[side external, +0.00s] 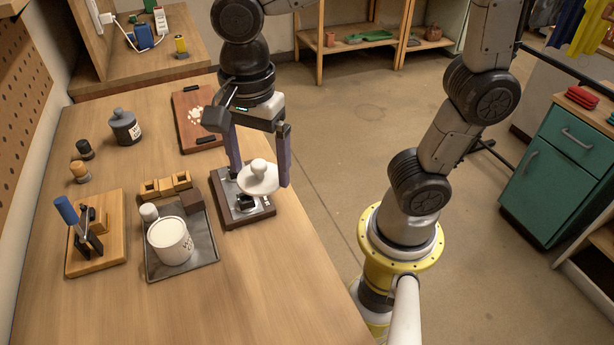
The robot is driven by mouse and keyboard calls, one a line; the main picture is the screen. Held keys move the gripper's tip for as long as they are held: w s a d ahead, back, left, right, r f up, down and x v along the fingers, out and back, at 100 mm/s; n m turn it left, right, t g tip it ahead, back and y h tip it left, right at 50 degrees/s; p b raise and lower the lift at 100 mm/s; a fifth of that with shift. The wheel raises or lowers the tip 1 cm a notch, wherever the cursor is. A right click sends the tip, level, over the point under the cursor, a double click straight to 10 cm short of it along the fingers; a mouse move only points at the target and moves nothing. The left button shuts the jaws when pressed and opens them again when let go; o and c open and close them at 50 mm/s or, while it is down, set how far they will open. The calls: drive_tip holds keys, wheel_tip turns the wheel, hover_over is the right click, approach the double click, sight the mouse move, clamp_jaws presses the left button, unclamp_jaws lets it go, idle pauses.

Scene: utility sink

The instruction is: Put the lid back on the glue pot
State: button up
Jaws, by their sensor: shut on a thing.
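A round white lid (259,184) with a ball-shaped knob is held between the two fingers of my gripper (261,176), which point down. The lid looks roughly level and appears to be above a dark metal device on a wooden base (250,214). The exact gap beneath it is hard to judge. A white pot (171,244) with dark lettering, likely the glue pot, stands upright on a grey metal tray (188,273), to the left of and nearer than my gripper. No knobbed lid is on this pot.
A board with a blue-handled tool (67,211) lies left. A grey lidded jar (125,128) stands farther back. The bench's near part is clear.

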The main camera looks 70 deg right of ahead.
drive_tip(key=w+a, duration=0.6)
drive_tip(key=w, duration=0.5)
approach(166, 231)
drive_tip(key=shift+f, duration=3.1)
drive_tip(key=shift+f, duration=0.15)
drive_tip(key=o, duration=1)
wheel_tip(166, 231, up, 7)
